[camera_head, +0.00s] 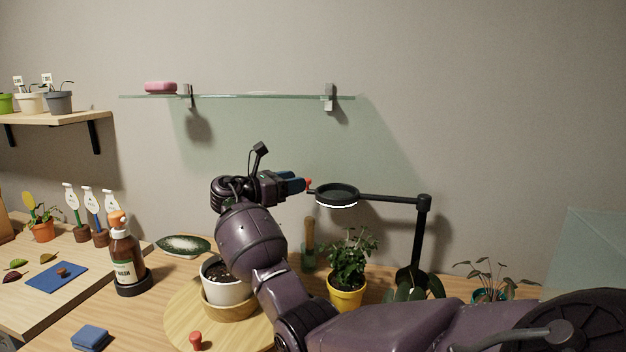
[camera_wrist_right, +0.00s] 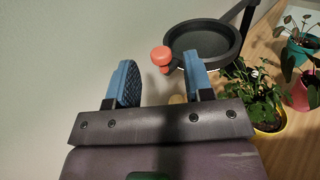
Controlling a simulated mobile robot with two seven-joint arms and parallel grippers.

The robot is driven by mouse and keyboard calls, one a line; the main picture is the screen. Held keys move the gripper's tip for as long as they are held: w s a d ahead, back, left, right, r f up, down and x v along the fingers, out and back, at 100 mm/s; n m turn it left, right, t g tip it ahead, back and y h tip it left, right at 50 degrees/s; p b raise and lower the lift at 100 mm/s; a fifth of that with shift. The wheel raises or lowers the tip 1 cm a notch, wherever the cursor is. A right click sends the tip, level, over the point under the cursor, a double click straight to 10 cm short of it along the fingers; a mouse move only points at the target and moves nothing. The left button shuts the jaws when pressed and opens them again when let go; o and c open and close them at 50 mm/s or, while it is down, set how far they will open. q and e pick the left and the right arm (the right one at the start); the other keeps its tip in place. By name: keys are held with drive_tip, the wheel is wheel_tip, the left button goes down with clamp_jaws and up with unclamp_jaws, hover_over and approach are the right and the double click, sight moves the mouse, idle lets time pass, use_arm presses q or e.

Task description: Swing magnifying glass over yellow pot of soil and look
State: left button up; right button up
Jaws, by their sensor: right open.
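The magnifying glass (camera_head: 337,194) is a dark round lens head with a lit rim. It hangs level on a black jointed arm (camera_head: 422,235) and has a red knob (camera_head: 308,185) at its left side. My right gripper (camera_head: 301,185) is open, its blue fingers pointing at the knob. In the right wrist view the knob (camera_wrist_right: 161,56) shows between and just beyond the fingertips; contact cannot be told. The yellow pot (camera_head: 346,297) stands below the lens and holds a bushy green plant (camera_head: 350,258). Its soil is mostly hidden by leaves. My left gripper is out of view.
A white pot of soil (camera_head: 222,290) stands on a round wooden board (camera_head: 183,310), partly behind my right arm. A brown bottle (camera_head: 124,258) stands left. A teal pot (camera_head: 489,295) stands right. A glass shelf (camera_head: 260,97) is above on the wall.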

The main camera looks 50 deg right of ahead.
drive_tip(key=x, duration=0.6)
drive_tip(key=shift+f, duration=0.15)
drive_tip(key=shift+c, duration=0.4)
clamp_jaws()
